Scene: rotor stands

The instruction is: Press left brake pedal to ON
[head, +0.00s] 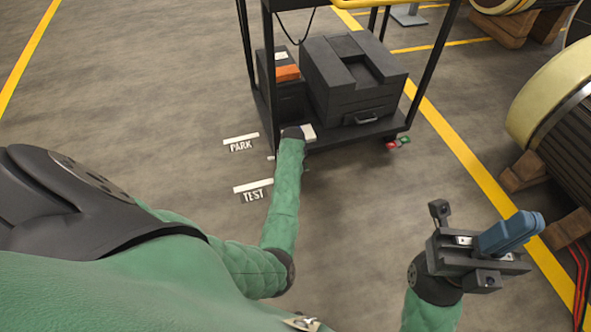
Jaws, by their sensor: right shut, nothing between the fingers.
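The dark wheeled cart (355,134) stands at the top middle. At its lower right corner is a pedal with a red part (391,145) and a green part (405,139). My left arm (285,200) reaches up to the cart's lower left corner, its dark wrist end (292,132) at the lower shelf's edge. My left gripper is hidden beyond that wrist. The left brake pedal cannot be made out behind the arm. My right gripper (525,226), with blue fingers, is shut and empty at lower right, well away from the cart.
The cart's lower shelf carries a large dark case (350,85) and a dark box with an orange item (287,73). Floor labels PARK (241,145) and TEST (254,195) lie left of my arm. A large rotor (555,95) on wooden blocks stands at right. The middle floor is clear.

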